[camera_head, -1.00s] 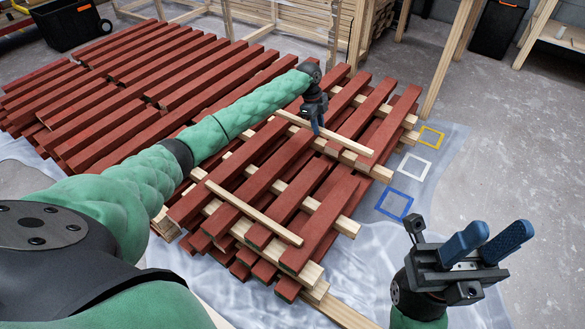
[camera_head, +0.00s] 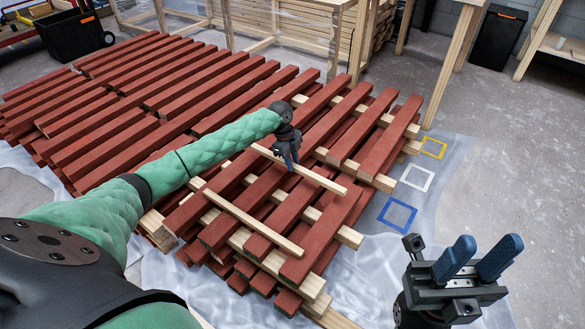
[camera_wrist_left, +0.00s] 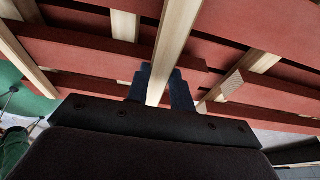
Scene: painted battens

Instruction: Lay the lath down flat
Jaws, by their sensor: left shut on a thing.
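A thin pale wooden lath (camera_head: 320,178) is gripped near its middle by my left gripper (camera_head: 290,163), which is shut on it. The lath is roughly level over the red battens; whether it touches them I cannot tell. In the left wrist view the lath (camera_wrist_left: 176,42) runs between the blue fingers of the left gripper (camera_wrist_left: 161,82) and across the red battens (camera_wrist_left: 90,85). A second pale lath (camera_head: 253,224) lies flat across the red battens at the near side of the stack. My right gripper (camera_head: 480,252) is open and empty at the lower right, away from the stack.
Red battens (camera_head: 385,137) lie in layers on pale cross spacers (camera_head: 349,237), with gaps between them. More red battens (camera_head: 165,90) fill the left. Blue (camera_head: 397,214), white (camera_head: 417,178) and yellow (camera_head: 434,147) squares mark the clear sheeting at right. Timber posts stand behind.

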